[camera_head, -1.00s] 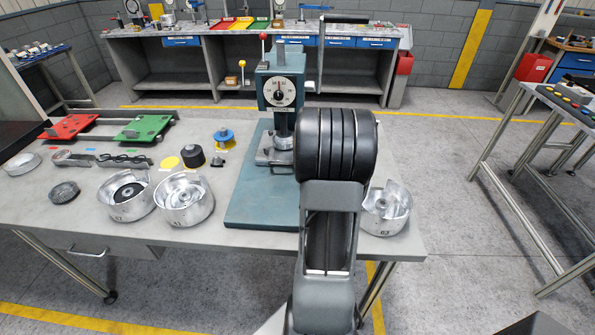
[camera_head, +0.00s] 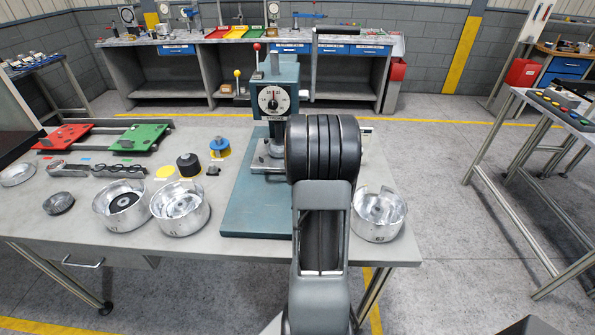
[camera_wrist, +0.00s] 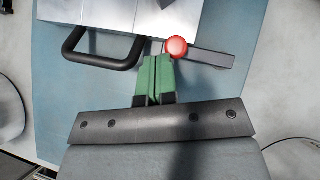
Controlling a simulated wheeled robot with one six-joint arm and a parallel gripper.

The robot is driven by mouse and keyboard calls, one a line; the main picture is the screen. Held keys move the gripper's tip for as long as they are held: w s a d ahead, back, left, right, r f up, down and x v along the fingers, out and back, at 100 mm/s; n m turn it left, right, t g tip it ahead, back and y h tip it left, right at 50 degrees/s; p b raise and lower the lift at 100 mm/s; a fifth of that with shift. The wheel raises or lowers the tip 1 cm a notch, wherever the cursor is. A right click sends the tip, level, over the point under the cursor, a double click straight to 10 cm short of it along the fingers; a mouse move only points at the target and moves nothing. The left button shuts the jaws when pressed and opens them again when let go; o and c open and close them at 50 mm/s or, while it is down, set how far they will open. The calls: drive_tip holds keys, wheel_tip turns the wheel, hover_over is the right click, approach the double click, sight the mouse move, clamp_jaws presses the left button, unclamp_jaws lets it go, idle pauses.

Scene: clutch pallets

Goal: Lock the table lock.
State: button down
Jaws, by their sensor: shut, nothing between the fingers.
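The blue press (camera_head: 280,78) with a round dial stands on its blue base plate (camera_head: 240,205) on the table. A metal block (camera_wrist: 180,14) fills the top of the wrist view, with a black loop handle (camera_wrist: 100,58) on its near side. A red ball knob (camera_wrist: 177,46) and a dark grey bar (camera_wrist: 212,58) lie right of the handle. I cannot tell for sure which part is the table lock. My gripper (camera_wrist: 156,60) has green fingers, shut and empty, with tips close beside the red knob. Contact is unclear. The head view hides the fingers behind my arm.
Several silver housings stand on the grey table, two left of the base plate (camera_head: 180,207) and one at the right (camera_head: 378,214). Red (camera_head: 62,137) and green (camera_head: 138,138) plates lie at the back left.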

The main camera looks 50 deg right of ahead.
idle(0.3)
drive_tip(key=shift+a, duration=0.2)
drive_tip(key=shift+s+a+b, duration=0.7)
drive_tip(key=shift+s+a, duration=0.1)
drive_tip(key=shift+a, duration=0.3)
drive_tip(key=s+a+r+p, duration=0.4)
drive_tip(key=a+r+p, duration=0.1)
drive_tip(key=a+r, duration=0.1)
drive_tip(key=shift+a+r, duration=0.25)
drive_tip(key=shift+r, duration=0.6)
